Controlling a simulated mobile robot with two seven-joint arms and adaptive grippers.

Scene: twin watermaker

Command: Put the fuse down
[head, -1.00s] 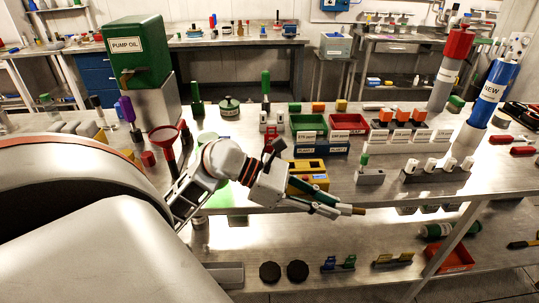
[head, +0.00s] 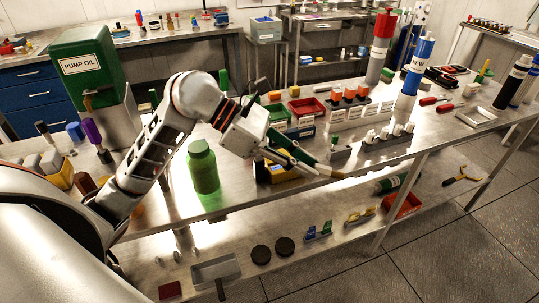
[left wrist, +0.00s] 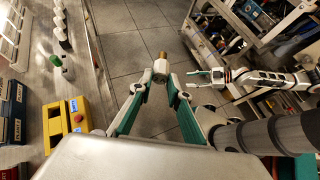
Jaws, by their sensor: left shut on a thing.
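My left gripper (head: 318,168) is shut on a small fuse (head: 338,174), held near the front edge of the bench, to the right of a yellow block (head: 283,172). In the left wrist view the fuse (left wrist: 160,68) has a white body and a brass end, pinched between the fingertips. The bench top is hidden behind my arm in places. A grey rack of white upright pieces (head: 388,136) stands farther right. My right gripper (left wrist: 202,79) shows small in the left wrist view, apart from the fuse; its opening is unclear.
A green bottle (head: 203,167) stands left of the yellow block. Green bin (head: 274,115) and red bin (head: 305,107) stand behind. A small grey block with a green peg (head: 337,151) is just beyond the fuse. A lower shelf holds two black discs and a red tray (head: 404,205).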

